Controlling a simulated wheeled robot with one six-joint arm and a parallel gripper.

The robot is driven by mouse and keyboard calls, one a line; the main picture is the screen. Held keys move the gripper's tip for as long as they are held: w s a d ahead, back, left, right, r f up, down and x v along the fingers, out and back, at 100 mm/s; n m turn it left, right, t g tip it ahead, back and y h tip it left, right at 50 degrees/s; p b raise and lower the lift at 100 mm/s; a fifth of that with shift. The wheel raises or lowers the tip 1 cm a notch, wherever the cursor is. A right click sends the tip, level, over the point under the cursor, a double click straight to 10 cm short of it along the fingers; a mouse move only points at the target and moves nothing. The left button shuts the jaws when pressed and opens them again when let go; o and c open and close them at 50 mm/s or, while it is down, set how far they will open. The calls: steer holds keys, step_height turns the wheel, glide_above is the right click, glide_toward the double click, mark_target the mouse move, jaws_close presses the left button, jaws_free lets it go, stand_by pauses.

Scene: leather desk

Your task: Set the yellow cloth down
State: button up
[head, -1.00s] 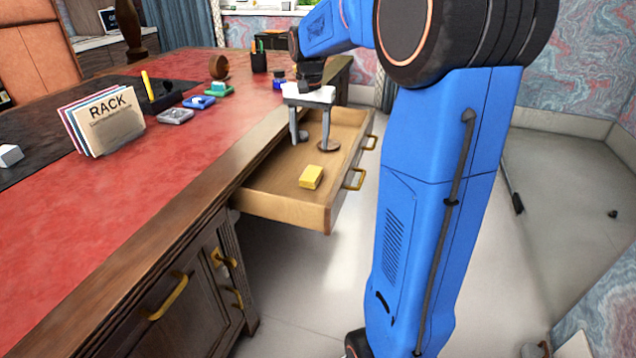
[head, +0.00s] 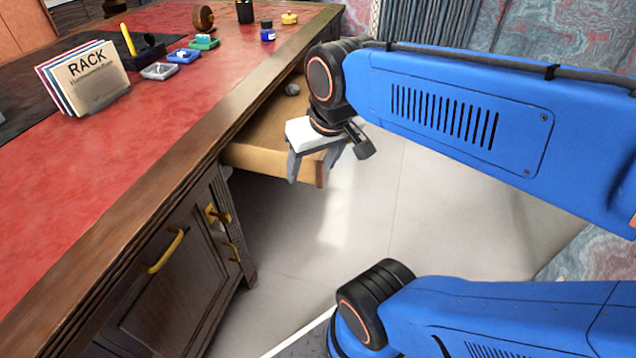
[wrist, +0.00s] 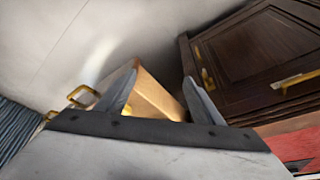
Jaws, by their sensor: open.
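The yellow block-like item seen earlier in the drawer, likely the yellow cloth, shows in neither current view; my gripper and arm cover much of that area. The open wooden drawer (head: 262,160) is partly hidden behind my gripper. My gripper (head: 312,168) is open, with its fingers pointing down near the drawer's front end. In the wrist view, the drawer's wooden end (wrist: 152,97) shows between the spread fingers of my gripper (wrist: 158,80). I see nothing held between them.
A small dark round object (head: 292,89) is at the drawer's back. The red desk top (head: 130,150) holds a rack (head: 88,78), several stamp pads, a blue bottle (head: 267,31) and a small yellow object (head: 289,18). A cabinet handle (head: 166,251) projects below. The floor (head: 400,220) is clear.

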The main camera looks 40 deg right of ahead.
steer(key=shift+n+t, duration=0.3)
steer(key=shift+n, duration=0.3)
steer(key=s+f, duration=0.1)
steer(key=s+a+f, duration=0.1)
steer(key=s, duration=0.1)
steer(key=shift+s+f, duration=0.15)
